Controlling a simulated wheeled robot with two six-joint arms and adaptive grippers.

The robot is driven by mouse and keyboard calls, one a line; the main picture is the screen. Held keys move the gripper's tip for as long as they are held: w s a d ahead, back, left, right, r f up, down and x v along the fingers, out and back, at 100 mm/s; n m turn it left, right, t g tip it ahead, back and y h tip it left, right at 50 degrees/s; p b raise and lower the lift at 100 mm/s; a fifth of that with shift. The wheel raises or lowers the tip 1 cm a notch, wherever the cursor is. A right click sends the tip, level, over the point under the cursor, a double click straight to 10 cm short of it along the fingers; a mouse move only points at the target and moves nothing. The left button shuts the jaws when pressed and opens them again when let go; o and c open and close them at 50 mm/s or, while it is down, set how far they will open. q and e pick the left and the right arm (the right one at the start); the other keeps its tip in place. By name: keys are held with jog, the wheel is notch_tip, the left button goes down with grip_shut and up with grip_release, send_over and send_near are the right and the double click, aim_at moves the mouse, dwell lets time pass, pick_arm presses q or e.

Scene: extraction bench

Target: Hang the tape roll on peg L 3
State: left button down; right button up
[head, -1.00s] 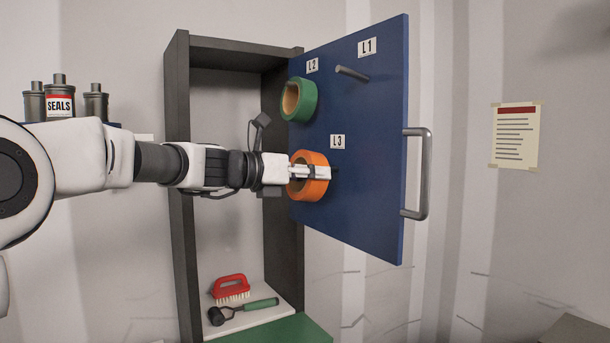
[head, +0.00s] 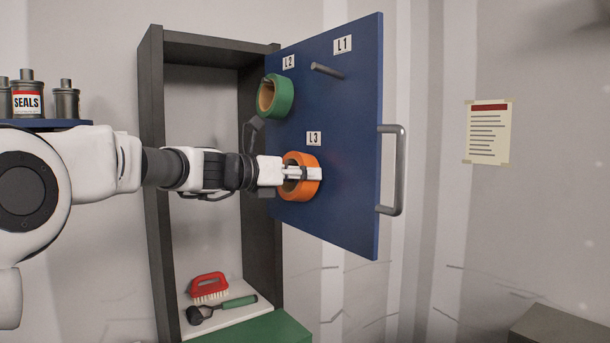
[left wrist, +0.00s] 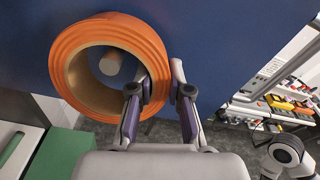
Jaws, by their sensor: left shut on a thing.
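The orange tape roll (head: 312,164) is at the blue door panel, just below the L 3 label (head: 314,138). My left gripper (head: 311,174) is shut on its wall. In the left wrist view, one finger of the gripper (left wrist: 160,82) is inside the hole of the tape roll (left wrist: 77,37) and the other is outside. The end of peg L 3 (left wrist: 110,65) shows inside the hole, near its upper part, with the roll around it. Whether the roll touches the panel is unclear. My right gripper is not in view.
The open blue door (head: 345,200) has a grey handle (head: 398,170). A green roll (head: 281,97) hangs at L2, above left of my gripper. Peg L1 (head: 327,70) is bare. A red brush (head: 209,287) and a green-handled tool (head: 238,302) lie low in the cabinet (head: 153,180).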

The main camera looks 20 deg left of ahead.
pick_arm(q)
jog(key=c, duration=1)
grip_release()
jog(key=shift+c, duration=0.2)
